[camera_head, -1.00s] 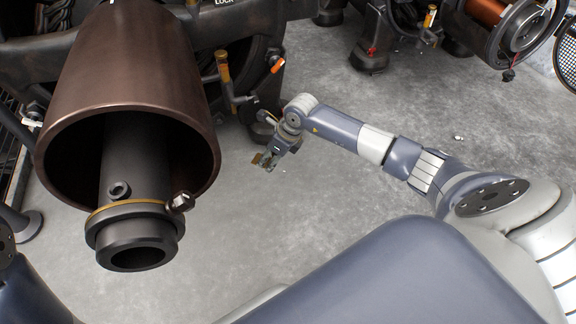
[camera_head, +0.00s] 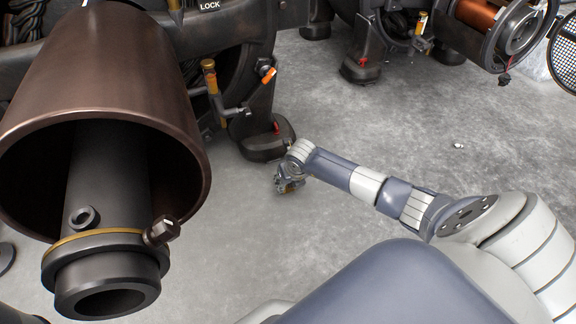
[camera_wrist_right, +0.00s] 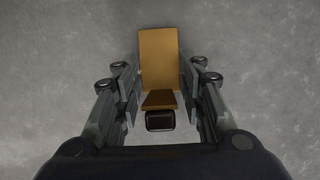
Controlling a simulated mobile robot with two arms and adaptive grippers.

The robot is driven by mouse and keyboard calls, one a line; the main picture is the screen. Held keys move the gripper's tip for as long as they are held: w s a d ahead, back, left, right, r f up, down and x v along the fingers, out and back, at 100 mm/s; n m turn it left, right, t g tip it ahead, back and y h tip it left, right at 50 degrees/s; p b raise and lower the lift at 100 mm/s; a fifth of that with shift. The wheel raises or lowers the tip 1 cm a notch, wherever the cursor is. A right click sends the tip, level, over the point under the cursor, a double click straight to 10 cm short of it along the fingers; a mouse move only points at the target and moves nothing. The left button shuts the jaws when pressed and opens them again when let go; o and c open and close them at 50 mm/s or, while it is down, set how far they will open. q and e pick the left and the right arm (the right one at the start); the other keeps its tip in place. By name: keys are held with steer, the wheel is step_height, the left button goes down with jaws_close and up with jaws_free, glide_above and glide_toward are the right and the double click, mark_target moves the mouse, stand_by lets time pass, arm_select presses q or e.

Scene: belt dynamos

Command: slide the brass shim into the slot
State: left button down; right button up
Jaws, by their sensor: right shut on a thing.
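In the right wrist view, the brass shim (camera_wrist_right: 159,58) is a flat golden plate with a darker lower part and a small dark block (camera_wrist_right: 160,120) at its near end. My right gripper (camera_wrist_right: 158,82) is shut on it, with a finger on each side. In the head view, the right gripper (camera_head: 288,186) is small and low over the floor, and the shim is hard to make out there. My left gripper is not in view. I cannot make out which opening is the slot.
A large brown drum (camera_head: 90,75) with a dark shaft (camera_head: 108,180) fills the left. A black foot (camera_head: 266,142) with a red part stands just behind my right gripper. Another foot (camera_head: 360,70) stands farther back. Grey floor (camera_head: 430,130) is mostly clear.

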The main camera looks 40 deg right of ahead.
steer(key=shift+r, duration=0.1)
steer(key=shift+w+d+f+b, duration=0.1)
steer(key=shift+w+b, duration=0.25)
steer(key=shift+w, duration=0.15)
steer(key=shift+w+d+f+b, duration=0.1)
steer(key=shift+w+b, duration=0.25)
steer(key=shift+w, duration=0.1)
steer(key=w+b, duration=0.2)
steer(key=w, duration=0.1)
steer(key=shift+d, duration=0.35)
steer(key=shift+w+d+r+b, duration=0.1)
steer(key=shift+w+r+b, duration=0.05)
steer(key=shift+w+b, duration=0.2)
steer(key=shift+r+p, duration=0.1)
steer(key=shift+p, duration=0.55)
stand_by(0.4)
steer(key=shift+w+d+b, duration=0.1)
steer(key=shift+w+b, duration=0.3)
steer(key=shift+w+d+b, duration=0.25)
steer(key=shift+w+b, duration=0.7)
steer(key=shift+w, duration=0.1)
steer(key=shift+w, duration=0.15)
steer(key=shift+w+d, duration=0.1)
steer(key=shift+w, duration=0.25)
